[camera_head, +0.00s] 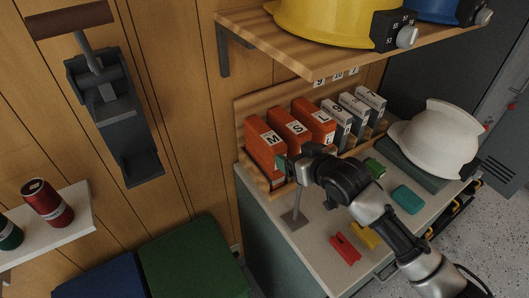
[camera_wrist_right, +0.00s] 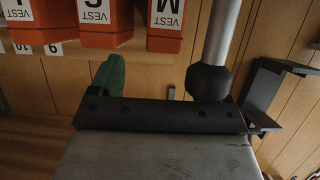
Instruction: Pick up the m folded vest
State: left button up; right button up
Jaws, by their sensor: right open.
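The m folded vest (camera_head: 262,139) is an orange block with a white M label. It stands upright at the left end of the rack, beside the orange S vest (camera_head: 289,124) and L vest (camera_head: 315,118). My right gripper (camera_head: 288,165) is open and empty, close in front of the M vest's lower right side; contact cannot be told. In the right wrist view the M vest (camera_wrist_right: 165,38) appears upside down at the top, beyond the jaws, with a green finger part (camera_wrist_right: 110,76) at left. My left gripper is not in view.
A thin metal post (camera_head: 296,208) on a flat base stands beneath my gripper; its rod (camera_wrist_right: 221,35) shows close in the wrist view. White-labelled blocks (camera_head: 354,108) fill the rack's right. A wooden shelf (camera_head: 300,45) overhangs. A white helmet (camera_head: 437,137) and small coloured items lie right.

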aim_at(281, 149)
jog(key=shift+x, duration=0.75)
jog(key=shift+w+a, duration=0.2)
jog(key=p+x, duration=0.2)
jog(key=x, duration=0.2)
jog(key=shift+s+a+r, duration=0.1)
jog(key=shift+a, duration=0.1)
jog(key=shift+w+a+f, duration=0.15)
jog(key=shift+w+f, duration=0.05)
jog(key=shift+w, duration=0.05)
jog(key=shift+c, duration=1.2)
jog(key=c, duration=1.2)
